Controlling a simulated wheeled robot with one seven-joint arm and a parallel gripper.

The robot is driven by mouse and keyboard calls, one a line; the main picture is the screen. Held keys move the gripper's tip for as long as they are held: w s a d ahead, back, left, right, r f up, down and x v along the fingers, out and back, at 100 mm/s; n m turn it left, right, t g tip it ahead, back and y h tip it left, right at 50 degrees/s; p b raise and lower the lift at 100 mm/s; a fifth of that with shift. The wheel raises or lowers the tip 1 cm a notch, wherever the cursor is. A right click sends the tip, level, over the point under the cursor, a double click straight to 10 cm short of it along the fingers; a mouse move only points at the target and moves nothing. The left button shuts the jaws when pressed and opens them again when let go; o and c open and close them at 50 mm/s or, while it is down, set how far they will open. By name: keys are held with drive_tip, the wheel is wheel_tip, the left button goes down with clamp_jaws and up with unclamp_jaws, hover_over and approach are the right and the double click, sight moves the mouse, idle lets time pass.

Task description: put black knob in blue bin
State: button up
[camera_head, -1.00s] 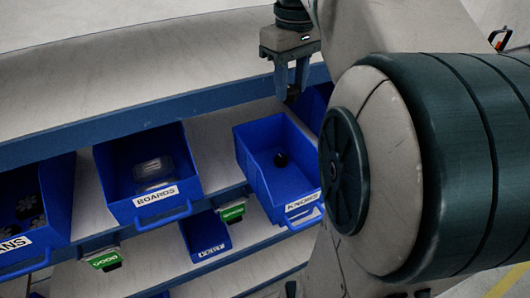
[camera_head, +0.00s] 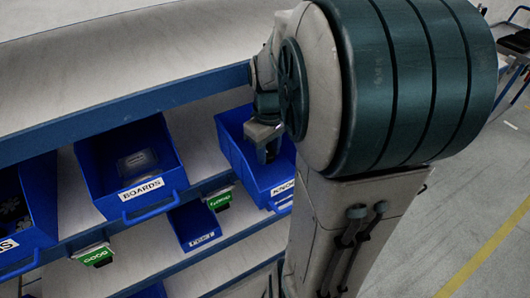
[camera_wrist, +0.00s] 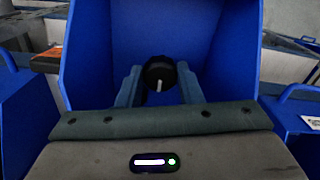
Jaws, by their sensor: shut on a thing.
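The blue bin (camera_head: 232,143) labelled KNOBS is on the shelf in the head view, partly hidden by my arm. It also fills the middle of the wrist view (camera_wrist: 215,30). My gripper (camera_head: 265,152) reaches down into this bin. In the wrist view my gripper (camera_wrist: 160,82) is shut on a round black knob (camera_wrist: 160,70) with a white pointer mark. The knob is between the two fingertips, against the blue of the bin. I cannot tell whether it touches the bin floor. The knob is hidden in the head view.
A blue BOARDS bin (camera_head: 103,172) is to the left, with another blue bin (camera_head: 43,208) beyond it. A small blue bin (camera_head: 187,213) sits on a lower shelf. Green tags (camera_head: 219,200) hang at the shelf edge. The worktop (camera_head: 120,55) above is bare.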

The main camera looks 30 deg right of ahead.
sight(269, 154)
drive_tip(key=shift+f, duration=1.85)
drive_tip(key=shift+f, duration=0.1)
drive_tip(key=shift+f, duration=0.15)
drive_tip(key=o, duration=1)
drive_tip(key=shift+c, duration=0.2)
